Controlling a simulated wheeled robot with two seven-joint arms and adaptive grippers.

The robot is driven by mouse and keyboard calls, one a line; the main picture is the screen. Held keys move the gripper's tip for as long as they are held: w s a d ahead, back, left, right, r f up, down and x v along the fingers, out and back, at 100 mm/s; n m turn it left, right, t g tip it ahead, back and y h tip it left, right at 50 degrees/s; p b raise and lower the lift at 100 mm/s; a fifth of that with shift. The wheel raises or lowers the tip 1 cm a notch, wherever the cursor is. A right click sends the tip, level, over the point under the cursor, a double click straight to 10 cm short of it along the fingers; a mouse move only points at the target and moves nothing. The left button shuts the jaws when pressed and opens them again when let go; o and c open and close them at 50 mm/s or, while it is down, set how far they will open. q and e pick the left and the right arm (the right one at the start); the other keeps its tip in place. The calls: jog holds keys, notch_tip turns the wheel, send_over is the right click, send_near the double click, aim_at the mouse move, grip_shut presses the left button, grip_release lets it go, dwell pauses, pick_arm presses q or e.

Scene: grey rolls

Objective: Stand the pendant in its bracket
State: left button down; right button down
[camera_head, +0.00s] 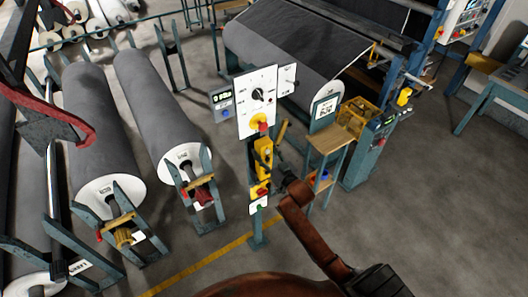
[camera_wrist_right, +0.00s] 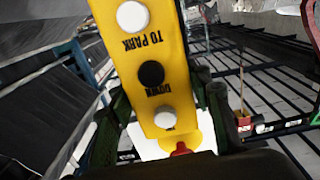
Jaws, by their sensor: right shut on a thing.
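The yellow pendant (camera_head: 263,152), with round buttons, is in front of the teal post below the white control panel (camera_head: 256,88). In the right wrist view the pendant (camera_wrist_right: 160,72) shows white and black buttons and upside-down lettering. My right gripper (camera_head: 282,158) is shut on it, with dark fingers (camera_wrist_right: 160,112) on both sides. A smaller yellow piece with a red part (camera_head: 260,190) sits just below the pendant; I cannot tell whether it is the bracket. I cannot make out the bracket's seat. My left gripper is not in view.
A red stop button (camera_head: 262,127) on yellow projects from the panel above the pendant. A small wooden-topped stand (camera_head: 330,138) is close on the right. Large grey rolls (camera_head: 155,100) lie on the left. The floor at right (camera_head: 440,190) is clear.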

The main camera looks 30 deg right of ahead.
jog(key=shift+w+r, duration=0.1)
jog(key=shift+w, duration=0.1)
jog(key=shift+w+a+r+b, duration=0.15)
jog(key=shift+w+b, duration=0.15)
jog(key=shift+w, duration=0.9)
jog(key=shift+r, duration=0.1)
dwell(0.4)
